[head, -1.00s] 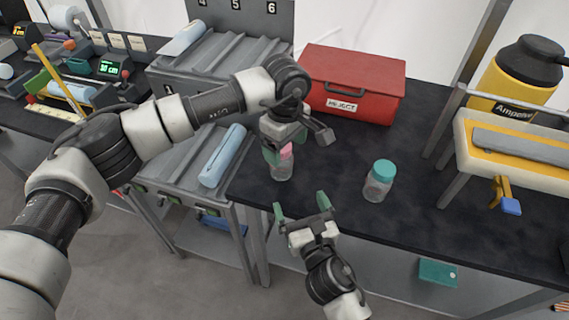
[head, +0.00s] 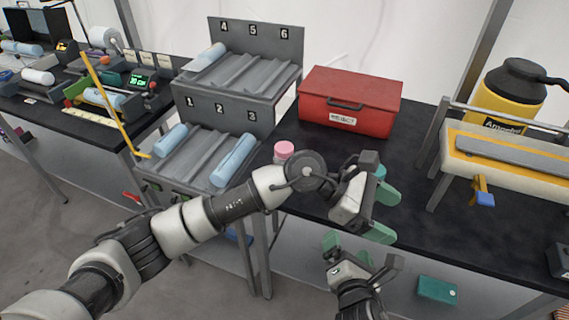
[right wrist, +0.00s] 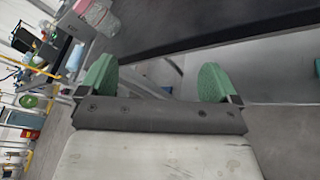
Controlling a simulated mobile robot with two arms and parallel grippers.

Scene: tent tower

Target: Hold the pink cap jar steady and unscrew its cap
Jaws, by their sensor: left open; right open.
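The clear jar with the pink cap (head: 284,150) stands on the black tabletop, cap on top. My left forearm hides its lower part in the head view. The jar (right wrist: 99,16) also shows at the top left of the right wrist view, with a bit of pink. My left gripper (head: 385,212) is open, to the right of the jar and apart from it. My right gripper (head: 348,250) is open and empty near the table's front edge, below the left one. Its green fingertips are spread apart in the right wrist view (right wrist: 157,82). The teal-capped jar cannot be made out clearly behind my left gripper.
A red toolbox (head: 351,100) sits behind the jar. A grey numbered rack (head: 190,160) with blue rolls stands to the left. A yellow-topped stand (head: 500,150) and a yellow bottle (head: 500,100) are at the right. The two grippers are close together.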

